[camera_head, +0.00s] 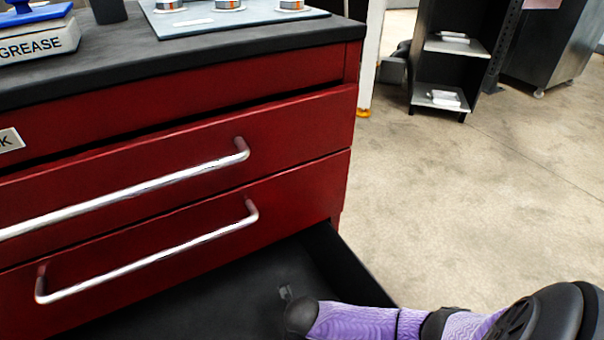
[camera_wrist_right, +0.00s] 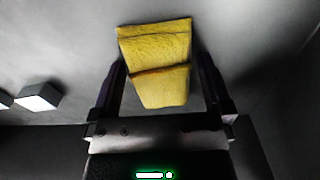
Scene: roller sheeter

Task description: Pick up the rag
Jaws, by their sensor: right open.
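The yellow folded rag (camera_wrist_right: 160,55) shows in the right wrist view, lying on a grey surface. My right gripper (camera_wrist_right: 162,78) is open, with one dark finger on each side of the rag's lower part. The rag lies between and beyond the fingers; I cannot tell whether they touch it. In the head view my right arm reaches over the open dark drawer (camera_head: 200,310), and the rag and right gripper are hidden there. My left gripper is not in view.
The red cabinet (camera_head: 290,130) has two shut drawers with silver handles above the open one. In the wrist view a small white block (camera_wrist_right: 40,97) lies left of the gripper. A GREASE box (camera_head: 38,42) stands on the worktop.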

